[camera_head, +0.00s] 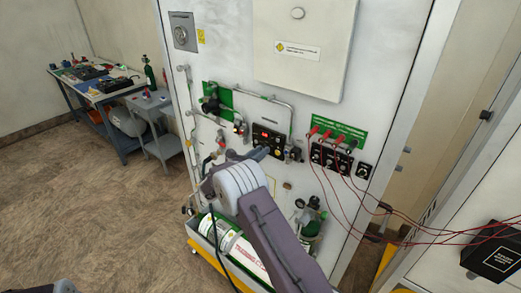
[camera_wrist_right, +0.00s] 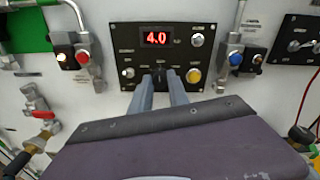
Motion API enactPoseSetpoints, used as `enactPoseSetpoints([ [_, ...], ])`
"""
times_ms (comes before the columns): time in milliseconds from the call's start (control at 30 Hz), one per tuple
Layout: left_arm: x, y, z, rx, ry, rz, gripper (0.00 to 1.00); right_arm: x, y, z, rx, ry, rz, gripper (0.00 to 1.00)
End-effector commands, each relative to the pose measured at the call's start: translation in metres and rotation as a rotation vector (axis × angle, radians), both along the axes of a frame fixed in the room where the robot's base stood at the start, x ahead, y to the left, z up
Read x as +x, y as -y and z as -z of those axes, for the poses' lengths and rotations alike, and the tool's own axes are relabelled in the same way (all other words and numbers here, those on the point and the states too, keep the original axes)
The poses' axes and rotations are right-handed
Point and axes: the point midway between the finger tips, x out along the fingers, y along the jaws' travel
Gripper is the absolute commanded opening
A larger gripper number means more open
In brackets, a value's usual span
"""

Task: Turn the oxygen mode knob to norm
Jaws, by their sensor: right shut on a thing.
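The black control panel (camera_head: 268,138) is on the white wall cabinet, and in the right wrist view it has a red display (camera_wrist_right: 157,39) reading 4.0. A dark oxygen mode knob (camera_wrist_right: 159,76) sits at the lower middle of this panel, mostly hidden between my fingers. My right gripper (camera_wrist_right: 160,82) is shut on that knob, one finger on each side. In the head view my right gripper (camera_head: 262,153) reaches the panel's lower edge. The knob's pointing direction and the small labels are too small to read. My left gripper is not in view.
A yellow button (camera_wrist_right: 194,76) and a silver knob (camera_wrist_right: 128,73) flank the held knob. Pipes and valves (camera_wrist_right: 40,116) lie to the left. Red cables (camera_head: 345,185) hang from a green strip (camera_head: 339,131) at right. A gas cylinder (camera_head: 235,245) lies below my arm.

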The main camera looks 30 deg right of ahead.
Motion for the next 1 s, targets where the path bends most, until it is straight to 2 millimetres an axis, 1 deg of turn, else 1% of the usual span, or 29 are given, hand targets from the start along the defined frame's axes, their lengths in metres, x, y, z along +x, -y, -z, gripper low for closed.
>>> enactPoseSetpoints([
  [33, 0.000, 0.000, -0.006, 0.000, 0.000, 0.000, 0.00, 0.001, 0.000, -0.005, -0.018, -0.035, -0.001, 0.00],
  [500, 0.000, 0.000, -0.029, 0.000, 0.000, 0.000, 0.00, 0.002, -0.001, -0.005, -0.189, -0.444, -0.001, 0.00],
  [800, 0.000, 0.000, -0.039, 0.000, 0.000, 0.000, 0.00, 0.003, -0.001, -0.004, -0.282, -0.669, -0.002, 0.00],
  [1000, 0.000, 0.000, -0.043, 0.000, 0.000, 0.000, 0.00, 0.003, -0.001, -0.003, -0.326, -0.772, 0.000, 0.00],
])
